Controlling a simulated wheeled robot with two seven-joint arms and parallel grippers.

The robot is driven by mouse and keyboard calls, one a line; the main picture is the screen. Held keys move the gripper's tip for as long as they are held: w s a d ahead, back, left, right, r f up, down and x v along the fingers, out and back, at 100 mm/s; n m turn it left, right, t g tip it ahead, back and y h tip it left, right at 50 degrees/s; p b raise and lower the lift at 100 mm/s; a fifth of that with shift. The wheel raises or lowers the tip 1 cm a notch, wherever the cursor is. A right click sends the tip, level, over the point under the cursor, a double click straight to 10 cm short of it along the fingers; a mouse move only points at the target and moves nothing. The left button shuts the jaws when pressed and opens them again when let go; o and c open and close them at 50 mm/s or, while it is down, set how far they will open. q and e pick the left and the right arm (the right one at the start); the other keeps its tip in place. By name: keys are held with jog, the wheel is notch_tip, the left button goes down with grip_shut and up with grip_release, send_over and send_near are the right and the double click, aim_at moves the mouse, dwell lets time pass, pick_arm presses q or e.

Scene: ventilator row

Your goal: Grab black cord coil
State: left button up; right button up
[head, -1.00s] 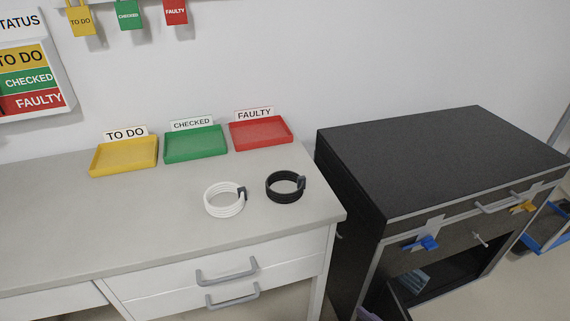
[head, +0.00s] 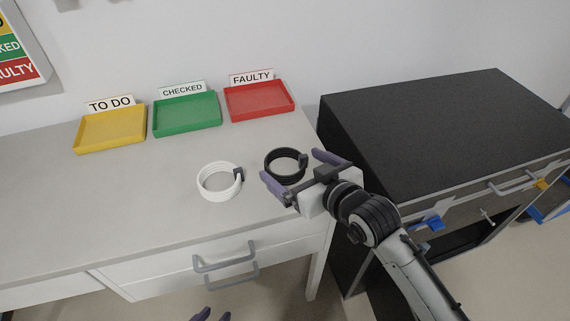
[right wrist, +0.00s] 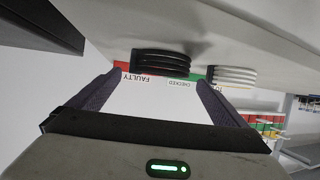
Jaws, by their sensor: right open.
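The black cord coil (head: 271,161) lies on the grey counter near its right end. It also shows in the right wrist view (right wrist: 160,62), ahead of and between the fingers. My right gripper (head: 292,165) is open and empty at the near side of the coil, its fingers spread to either side; it also shows in the right wrist view (right wrist: 156,79). In the head view I cannot tell its height over the counter. My left gripper (head: 212,314) shows only its fingertips at the bottom edge, apart and away from the coil.
A white cord coil (head: 203,187) lies just left of the black one. Yellow (head: 110,131), green (head: 187,115) and red (head: 260,101) trays stand along the wall. A black cabinet (head: 440,120) stands to the right. The counter's left part is clear.

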aim_at(277, 156)
jog(key=x, duration=0.4)
jog(key=shift+a+f, duration=0.15)
jog(key=shift+f, duration=0.05)
jog(key=c, duration=1.2)
jog(key=shift+c, duration=0.3)
jog(key=shift+r, duration=0.1)
